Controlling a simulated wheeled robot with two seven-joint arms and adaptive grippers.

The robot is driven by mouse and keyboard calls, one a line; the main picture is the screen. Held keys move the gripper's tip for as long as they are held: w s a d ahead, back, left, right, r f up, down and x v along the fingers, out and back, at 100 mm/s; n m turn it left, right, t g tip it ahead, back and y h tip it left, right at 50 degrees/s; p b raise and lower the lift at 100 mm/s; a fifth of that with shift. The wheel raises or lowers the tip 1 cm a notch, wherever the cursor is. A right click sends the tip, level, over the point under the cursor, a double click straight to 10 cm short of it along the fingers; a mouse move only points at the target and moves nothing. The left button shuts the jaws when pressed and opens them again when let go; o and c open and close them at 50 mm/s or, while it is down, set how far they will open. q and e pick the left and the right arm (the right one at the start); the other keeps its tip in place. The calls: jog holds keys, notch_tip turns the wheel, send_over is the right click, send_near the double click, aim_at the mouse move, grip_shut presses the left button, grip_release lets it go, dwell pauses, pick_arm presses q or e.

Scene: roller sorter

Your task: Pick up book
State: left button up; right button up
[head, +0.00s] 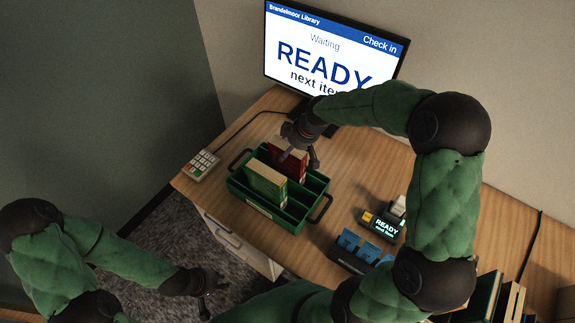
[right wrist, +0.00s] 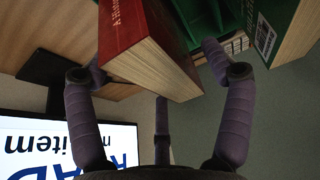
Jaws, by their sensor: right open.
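A red book (head: 291,158) stands upright in a green sorting tray (head: 316,183) on the desk, behind a green book (head: 264,181). My right gripper (head: 301,153) is above the red book, its fingers partly hidden by the wrist. In the right wrist view, the open fingers (right wrist: 152,75) are spread around the end of the red book (right wrist: 150,45), with its pages facing the camera. I cannot tell whether any finger touches it. The green book also shows in the right wrist view (right wrist: 292,32). My left gripper (head: 208,291) is open and empty, low at the desk's front left.
A monitor (head: 330,48) reading READY stands behind the tray. A keypad (head: 201,165) lies left of it. A small READY display (head: 384,226) and a dark holder with blue cards (head: 352,248) are to the right. More books (head: 490,298) stand at the lower right.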

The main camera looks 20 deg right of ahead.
aim_at(287, 165)
jog(key=x, duration=0.1)
jog(key=b+x, duration=0.1)
jog(key=x, duration=0.3)
jog(key=shift+s+d+f, duration=0.1)
jog(key=shift+s+d, duration=0.1)
jog(key=shift+d, duration=0.15)
jog(key=shift+f+b, duration=0.25)
jog(key=shift+b, duration=0.15)
grip_shut()
